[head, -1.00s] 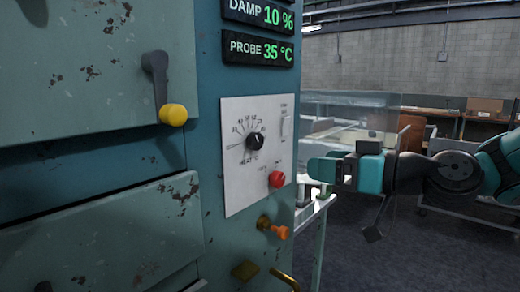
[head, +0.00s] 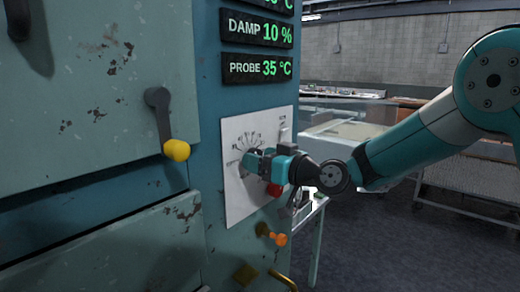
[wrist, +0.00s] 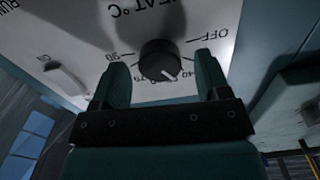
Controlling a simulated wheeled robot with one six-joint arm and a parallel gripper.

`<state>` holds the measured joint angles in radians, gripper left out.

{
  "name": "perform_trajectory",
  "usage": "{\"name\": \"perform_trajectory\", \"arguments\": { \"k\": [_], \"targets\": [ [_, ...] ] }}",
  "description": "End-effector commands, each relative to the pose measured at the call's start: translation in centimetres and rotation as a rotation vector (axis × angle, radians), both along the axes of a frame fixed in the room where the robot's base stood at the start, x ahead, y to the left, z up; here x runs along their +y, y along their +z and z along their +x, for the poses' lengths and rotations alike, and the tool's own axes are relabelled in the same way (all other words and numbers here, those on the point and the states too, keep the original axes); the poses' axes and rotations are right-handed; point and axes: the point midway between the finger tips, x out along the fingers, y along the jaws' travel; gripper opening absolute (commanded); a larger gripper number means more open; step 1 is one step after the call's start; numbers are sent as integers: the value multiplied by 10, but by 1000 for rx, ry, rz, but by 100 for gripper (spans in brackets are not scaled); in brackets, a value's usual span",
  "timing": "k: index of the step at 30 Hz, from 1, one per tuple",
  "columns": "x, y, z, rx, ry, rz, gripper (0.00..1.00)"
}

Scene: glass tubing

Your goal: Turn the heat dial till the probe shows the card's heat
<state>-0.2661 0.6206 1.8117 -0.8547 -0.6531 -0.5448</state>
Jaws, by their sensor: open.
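The black heat dial (wrist: 158,60) sits on a white panel (head: 236,205) and is seen close up in the wrist view. Its white pointer line lies near the "40" mark. My gripper (wrist: 160,78) is open, with one finger on each side of the dial and a gap showing on both sides. In the head view my gripper (head: 256,162) is at the panel and hides the dial. The probe display (head: 257,68) reads 35 °C. The heat card is not seen in these frames.
A red button (head: 274,190) is just below my gripper. A switch (wrist: 66,78) is on the same panel. An orange knob (head: 277,239) sits lower, and a yellow-tipped lever (head: 176,150) is at left. The damp display (head: 257,29) reads 10 %.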

Motion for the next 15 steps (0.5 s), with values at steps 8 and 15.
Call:
{"name": "perform_trajectory", "arguments": {
  "k": [8,15],
  "targets": [
    [8,0,6,1,-1,1,69],
    [8,-1,6,1,-1,1,49]
  ]
}}
